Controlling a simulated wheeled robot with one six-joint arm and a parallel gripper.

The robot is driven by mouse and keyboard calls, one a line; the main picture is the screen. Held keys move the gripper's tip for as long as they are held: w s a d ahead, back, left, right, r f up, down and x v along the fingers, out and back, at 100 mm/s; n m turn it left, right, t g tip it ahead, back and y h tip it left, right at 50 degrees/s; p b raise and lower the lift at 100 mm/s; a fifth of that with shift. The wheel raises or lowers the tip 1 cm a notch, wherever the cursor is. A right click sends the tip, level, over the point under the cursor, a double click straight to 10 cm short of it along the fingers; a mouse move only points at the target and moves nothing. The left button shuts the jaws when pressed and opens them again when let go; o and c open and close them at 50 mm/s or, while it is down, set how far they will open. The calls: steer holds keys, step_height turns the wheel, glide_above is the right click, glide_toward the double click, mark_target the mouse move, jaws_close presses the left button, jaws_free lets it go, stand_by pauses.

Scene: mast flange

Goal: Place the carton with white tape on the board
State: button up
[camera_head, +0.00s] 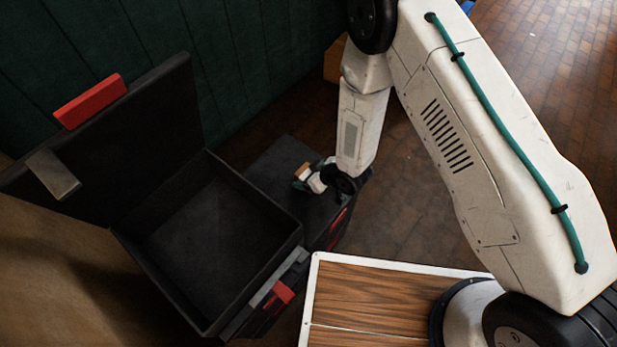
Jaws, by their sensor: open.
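A small brown box with a pale part (302,172) shows at the fingertips of my gripper (308,182), above the dark lid of a closed case (282,165). It may be the carton with white tape; it is too small and partly hidden to be sure. My gripper is open, and I cannot tell whether the box is between its fingers. A wood-grain panel with a white rim (365,293) lies at the bottom, with the base of my arm over its right part. I cannot tell whether this is the board; no other board shows.
A black case (210,225) stands open and empty at left, its lid (140,140) raised, with red latches. An orange-brown block (334,65) is partly hidden behind my arm by the dark green wall (250,50). Tiled floor (415,205) is clear right of the cases.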

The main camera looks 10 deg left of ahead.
steer(key=shift+x, duration=1)
steer(key=shift+c, duration=0.3)
steer(key=c, duration=1.3)
steer(key=shift+o, duration=0.2)
steer(key=shift+r, duration=0.1)
